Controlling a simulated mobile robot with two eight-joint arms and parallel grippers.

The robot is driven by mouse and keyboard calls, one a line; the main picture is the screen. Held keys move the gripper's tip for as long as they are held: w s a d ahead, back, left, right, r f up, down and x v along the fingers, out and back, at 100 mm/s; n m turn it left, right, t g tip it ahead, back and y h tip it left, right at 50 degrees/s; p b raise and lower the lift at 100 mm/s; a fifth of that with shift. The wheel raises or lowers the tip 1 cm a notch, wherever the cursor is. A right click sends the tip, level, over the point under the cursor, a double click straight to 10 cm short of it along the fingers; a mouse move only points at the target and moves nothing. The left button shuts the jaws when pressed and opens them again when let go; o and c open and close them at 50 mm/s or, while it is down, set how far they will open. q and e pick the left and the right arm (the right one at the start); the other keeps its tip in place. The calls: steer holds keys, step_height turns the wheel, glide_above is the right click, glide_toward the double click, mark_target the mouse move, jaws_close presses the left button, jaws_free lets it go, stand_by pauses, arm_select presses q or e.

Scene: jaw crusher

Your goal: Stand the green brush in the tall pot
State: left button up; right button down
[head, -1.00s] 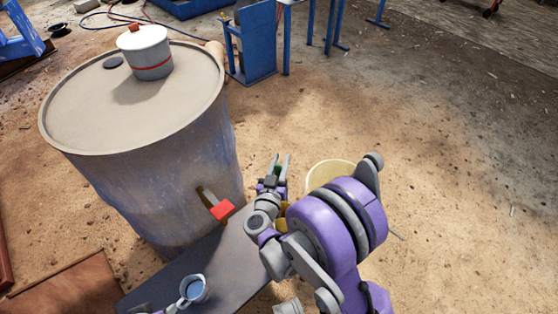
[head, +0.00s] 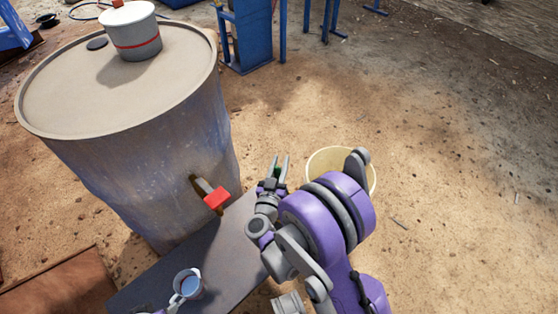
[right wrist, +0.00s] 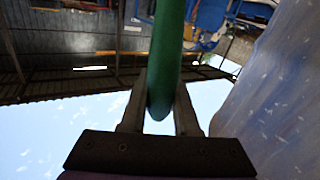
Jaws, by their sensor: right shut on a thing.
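The green brush (right wrist: 165,60) shows in the right wrist view as a smooth green shaft with a rounded end between the fingers. Its far end is out of that frame. My right gripper (head: 281,165) is shut on it, and only a little green shows in the head view. The gripper is above the floor, beyond the dark bench and right of the drum. A pale yellow open container (head: 325,157) stands on the floor just right of the gripper, partly behind my right arm. I cannot tell whether it is the tall pot. My left gripper is not clearly in view.
A large drum (head: 130,150) with a red-handled tap (head: 216,197) stands left. A white, red-banded pot (head: 135,42) sits on it. A metal cup (head: 187,283) is on the dark bench (head: 225,245). Blue metal frames (head: 248,40) stand behind; the sandy floor at right is clear.

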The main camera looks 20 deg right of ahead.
step_height(320, 180, down, 7)
steer(key=b, duration=0.2)
stand_by(0.5)
steer(key=c, duration=0.6)
jaws_free()
